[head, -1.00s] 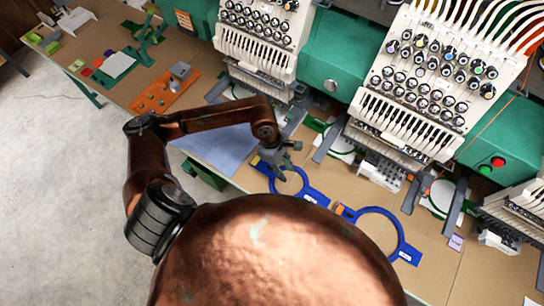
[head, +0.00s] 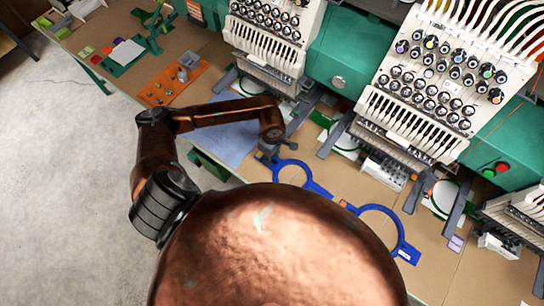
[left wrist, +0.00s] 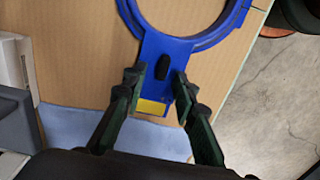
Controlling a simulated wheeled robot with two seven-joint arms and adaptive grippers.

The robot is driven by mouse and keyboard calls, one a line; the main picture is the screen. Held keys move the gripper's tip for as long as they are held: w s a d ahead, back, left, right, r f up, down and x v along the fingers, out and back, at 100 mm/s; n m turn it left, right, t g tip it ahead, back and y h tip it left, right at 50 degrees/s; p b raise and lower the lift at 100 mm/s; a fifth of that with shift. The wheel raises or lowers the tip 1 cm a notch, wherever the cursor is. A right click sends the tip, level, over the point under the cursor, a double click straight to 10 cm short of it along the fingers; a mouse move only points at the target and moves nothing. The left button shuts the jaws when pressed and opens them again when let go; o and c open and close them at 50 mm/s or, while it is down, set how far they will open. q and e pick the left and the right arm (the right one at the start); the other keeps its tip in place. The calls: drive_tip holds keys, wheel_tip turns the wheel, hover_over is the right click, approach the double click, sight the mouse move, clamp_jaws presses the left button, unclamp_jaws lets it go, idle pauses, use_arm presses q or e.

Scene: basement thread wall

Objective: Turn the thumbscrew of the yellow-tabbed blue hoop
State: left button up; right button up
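The yellow-tabbed blue hoop (head: 309,184) lies on the table at my left gripper (head: 272,150). In the left wrist view its blue bracket (left wrist: 165,48) carries a dark thumbscrew (left wrist: 162,67) and a yellow tab (left wrist: 151,107). My left gripper's fingers (left wrist: 157,78) are apart, one on each side of the bracket's end, with the thumbscrew between and slightly beyond the tips. I cannot tell whether the fingers touch the bracket. In the head view the gripper hides the thumbscrew. My right gripper is out of view.
A second blue hoop (head: 402,240) with an orange tab lies to the right. Embroidery machine heads (head: 420,75) stand behind the hoops. A blue cloth (head: 228,133) lies under the left forearm, and an orange tray (head: 172,86) of small parts sits further left.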

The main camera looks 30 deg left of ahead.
use_arm(q)
drive_tip(key=shift+c, duration=0.2)
clamp_jaws()
